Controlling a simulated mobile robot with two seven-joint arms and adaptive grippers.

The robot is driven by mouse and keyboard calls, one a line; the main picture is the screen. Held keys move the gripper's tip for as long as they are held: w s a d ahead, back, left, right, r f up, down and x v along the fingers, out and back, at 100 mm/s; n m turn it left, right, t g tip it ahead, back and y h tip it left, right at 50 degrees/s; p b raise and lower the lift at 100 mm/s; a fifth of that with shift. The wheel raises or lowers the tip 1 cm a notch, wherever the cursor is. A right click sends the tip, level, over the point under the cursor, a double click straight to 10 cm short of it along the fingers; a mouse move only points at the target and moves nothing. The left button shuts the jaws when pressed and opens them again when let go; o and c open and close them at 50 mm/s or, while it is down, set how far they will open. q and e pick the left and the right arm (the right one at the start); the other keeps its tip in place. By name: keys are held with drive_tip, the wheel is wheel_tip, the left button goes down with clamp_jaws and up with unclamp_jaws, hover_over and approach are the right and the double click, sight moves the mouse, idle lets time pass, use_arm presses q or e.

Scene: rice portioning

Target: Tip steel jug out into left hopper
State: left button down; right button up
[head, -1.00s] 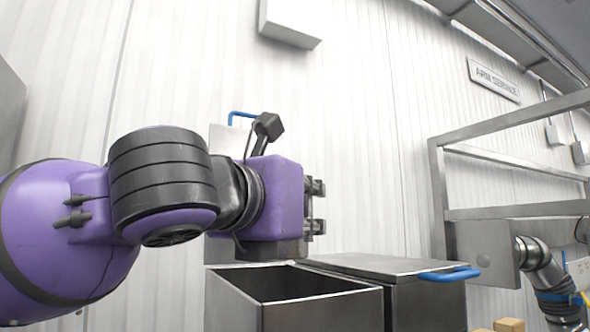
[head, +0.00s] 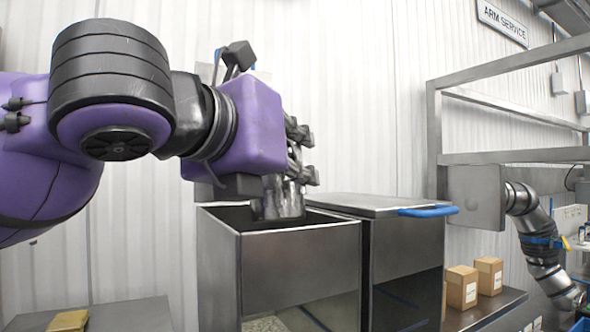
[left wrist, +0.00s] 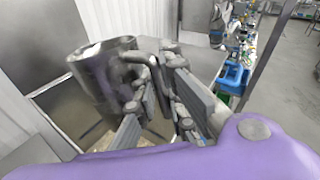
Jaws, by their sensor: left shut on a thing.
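The steel jug (head: 283,203) shows below my left gripper in the head view, its lower part at the opening of the left hopper (head: 292,265). The left hopper is a steel bin with its top open and a window in its front. My left gripper (head: 303,152) is above the hopper and shut on the jug by its handle. In the left wrist view the jug (left wrist: 103,82) stands roughly upright with a slight lean, rim at the top. Its contents are not clear, and no pouring stream shows. My right gripper is not in view.
The right hopper beside it has a closed lid (head: 370,205) with a blue handle (head: 428,211). Small cardboard boxes (head: 462,287) sit on a steel shelf to the right. A metal frame (head: 434,135) stands behind. A yellowish packet (head: 68,320) lies on a steel surface at lower left.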

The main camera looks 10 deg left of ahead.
use_arm(q)
drive_tip(key=shift+d+r+n+g, duration=0.1)
drive_tip(key=shift+r+n+g, duration=0.7)
drive_tip(key=shift+r, duration=0.8)
drive_tip(key=shift+w+a+r+n+g+h, duration=0.1)
drive_tip(key=shift+w+a+r+n+g, duration=0.1)
drive_tip(key=shift+r+n+g, duration=0.4)
drive_tip(key=shift+w+a+r+n+g+h, duration=0.1)
drive_tip(key=shift+w+r+n+g, duration=0.2)
drive_tip(key=shift+r, duration=0.55)
drive_tip(key=shift+w+a+r+n+g+h, duration=0.1)
drive_tip(key=shift+r+n+g, duration=0.2)
drive_tip(key=shift+r+n, duration=0.35)
drive_tip(key=shift+w+a+r+n+g+h, duration=0.15)
drive_tip(key=shift+w+r+n+g, duration=0.1)
drive_tip(key=shift+r, duration=0.2)
drive_tip(key=shift+w+a+r+n+g+h, duration=0.1)
drive_tip(key=shift+w+a+r+n+g, duration=0.15)
drive_tip(key=shift+r, duration=0.2)
drive_tip(key=shift+w+a+r+n+g+h, duration=0.15)
drive_tip(key=shift+r+g, duration=0.15)
drive_tip(key=shift+r, duration=0.15)
drive_tip(key=w+a+r+n+g+h, duration=0.1)
drive_tip(key=w+a+r+n+g, duration=0.2)
drive_tip(key=w, duration=0.1)
drive_tip(key=shift+w+r+g+h, duration=0.3)
drive_tip(key=shift+w+r, duration=0.1)
